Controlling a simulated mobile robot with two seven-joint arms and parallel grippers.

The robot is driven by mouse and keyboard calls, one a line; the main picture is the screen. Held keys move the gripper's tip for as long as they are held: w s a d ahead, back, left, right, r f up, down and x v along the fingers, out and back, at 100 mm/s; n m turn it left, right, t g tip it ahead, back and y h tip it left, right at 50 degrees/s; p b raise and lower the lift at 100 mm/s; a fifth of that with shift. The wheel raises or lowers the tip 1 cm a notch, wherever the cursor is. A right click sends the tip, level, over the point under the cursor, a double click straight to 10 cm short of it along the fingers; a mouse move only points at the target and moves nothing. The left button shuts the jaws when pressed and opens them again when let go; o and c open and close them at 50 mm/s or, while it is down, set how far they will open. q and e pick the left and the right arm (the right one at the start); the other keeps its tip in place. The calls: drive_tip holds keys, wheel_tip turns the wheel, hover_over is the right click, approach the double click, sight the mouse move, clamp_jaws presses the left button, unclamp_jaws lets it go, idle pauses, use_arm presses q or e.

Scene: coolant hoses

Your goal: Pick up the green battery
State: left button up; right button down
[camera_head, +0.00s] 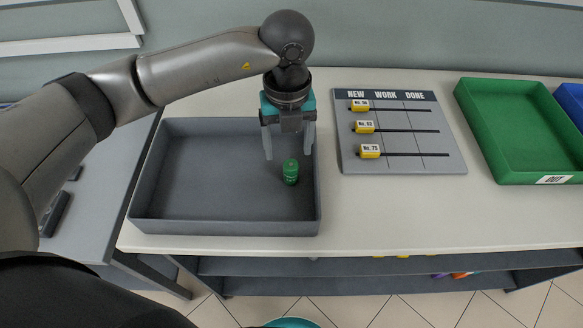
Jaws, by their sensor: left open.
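The green battery (290,172) is a small green cylinder. It stands upright in the right part of the grey tray (225,226), near the tray's right wall. My left gripper (288,151) hangs over the tray with its fingers pointing down. It is open and empty, and its fingertips appear just above and behind the battery in the picture. I cannot tell the exact gap between them. My right gripper is not in view.
A board (400,164) marked NEW, WORK and DONE with yellow tags lies right of the tray. A green OUT tray (520,180) and a blue tray (572,103) are further right. The white tabletop (400,215) is clear in front of the board.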

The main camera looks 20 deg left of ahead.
sight(291, 164)
use_arm(q)
wheel_tip(291, 164, down, 3)
drive_tip(key=shift+f, duration=0.5)
drive_tip(key=f, duration=0.5)
drive_tip(key=shift+w+d, duration=0.2)
drive_tip(key=shift+w, duration=0.1)
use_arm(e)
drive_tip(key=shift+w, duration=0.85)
use_arm(q)
drive_tip(key=shift+c, duration=0.3)
clamp_jaws()
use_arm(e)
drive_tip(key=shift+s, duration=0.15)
use_arm(q)
drive_tip(key=shift+r, duration=0.1)
